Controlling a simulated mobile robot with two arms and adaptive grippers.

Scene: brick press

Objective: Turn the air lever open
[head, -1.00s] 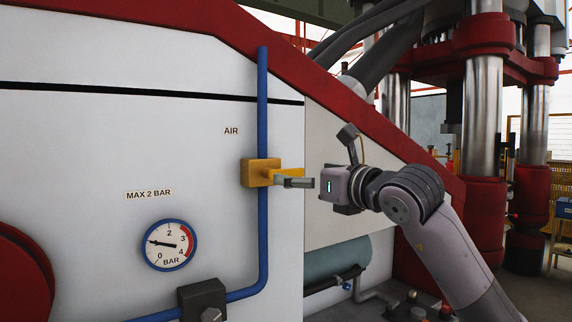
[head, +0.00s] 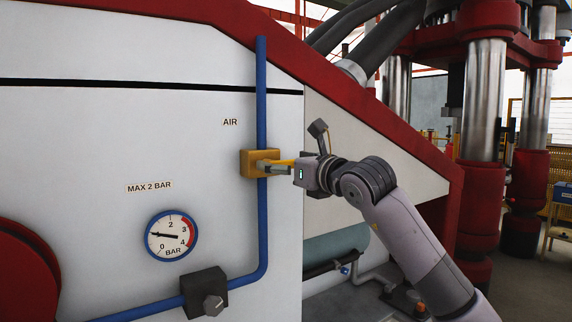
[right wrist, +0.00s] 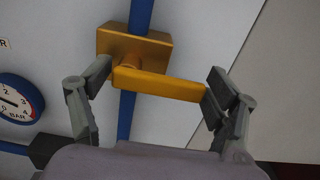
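The air lever is a yellow-orange bar (right wrist: 160,84) on an orange valve block (head: 249,162) set on a blue vertical pipe (head: 262,100) below the AIR label. The lever lies crosswise to the pipe, pointing right; in the head view it is partly hidden by my right gripper (head: 266,167). In the right wrist view my right gripper (right wrist: 160,84) is open, one finger near each end of the lever. The right finger is very close to the lever's free end; I cannot tell whether it touches. My left gripper is not in view.
A pressure gauge (head: 171,236) reads roughly 1 bar, beside a MAX 2 BAR label (head: 149,187). A dark regulator with a knob (head: 204,293) sits on the lower pipe. A red sloping frame edge (head: 385,115) rises behind my right arm.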

